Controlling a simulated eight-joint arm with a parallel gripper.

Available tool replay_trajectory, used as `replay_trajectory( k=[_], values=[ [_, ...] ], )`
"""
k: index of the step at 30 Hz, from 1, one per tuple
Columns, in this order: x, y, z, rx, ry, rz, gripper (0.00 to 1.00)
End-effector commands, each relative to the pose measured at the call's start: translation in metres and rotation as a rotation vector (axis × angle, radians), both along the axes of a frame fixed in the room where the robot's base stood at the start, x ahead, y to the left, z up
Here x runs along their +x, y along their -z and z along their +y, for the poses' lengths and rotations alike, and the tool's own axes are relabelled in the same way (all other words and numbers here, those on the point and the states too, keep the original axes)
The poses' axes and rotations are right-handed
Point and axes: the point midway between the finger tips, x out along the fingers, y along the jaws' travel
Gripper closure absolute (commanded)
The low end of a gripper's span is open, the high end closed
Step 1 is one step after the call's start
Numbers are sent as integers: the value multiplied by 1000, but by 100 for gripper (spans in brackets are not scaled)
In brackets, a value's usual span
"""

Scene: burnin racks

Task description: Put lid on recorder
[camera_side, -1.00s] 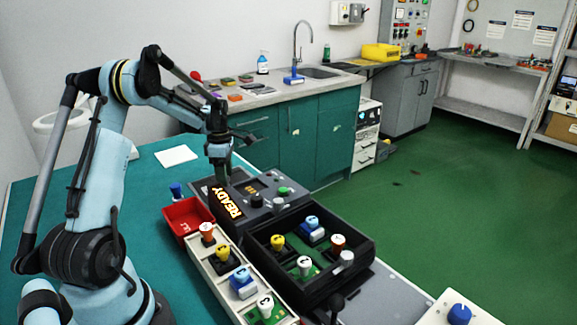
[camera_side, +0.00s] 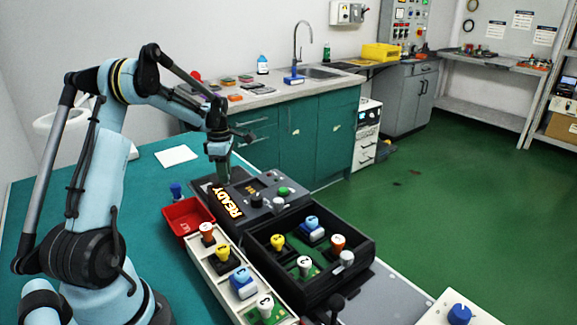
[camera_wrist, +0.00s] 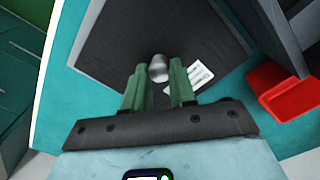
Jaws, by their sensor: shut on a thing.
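My gripper (camera_wrist: 158,88) points down at the far left end of the dark console with the lit READY display (camera_side: 229,203); it also shows in the side view (camera_side: 220,178). In the wrist view its green fingers are closed around a small grey knob (camera_wrist: 158,68). Below the knob is a wide, flat dark panel (camera_wrist: 120,45) with a white label (camera_wrist: 203,73). I cannot tell whether this panel is the lid or part of the recorder, or whether it is lifted. Its near edge is hidden behind my gripper.
A red bin (camera_side: 166,217) stands close by, left of the console. A pale rack (camera_side: 205,264) and a black open tray (camera_side: 262,262), both with several coloured knobbed units, stand nearer the camera. A white sheet (camera_side: 176,155) lies on the teal table, which is mostly clear behind the bin.

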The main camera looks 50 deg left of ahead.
Motion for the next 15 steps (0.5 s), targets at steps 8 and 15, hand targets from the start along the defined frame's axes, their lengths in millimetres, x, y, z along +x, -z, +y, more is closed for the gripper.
replay_trajectory(
  k=[8, 15],
  values=[
    [0, -49, 0, 0, 0, 0, 100],
    [0, -84, 0, 0, 0, 0, 100]
  ],
)
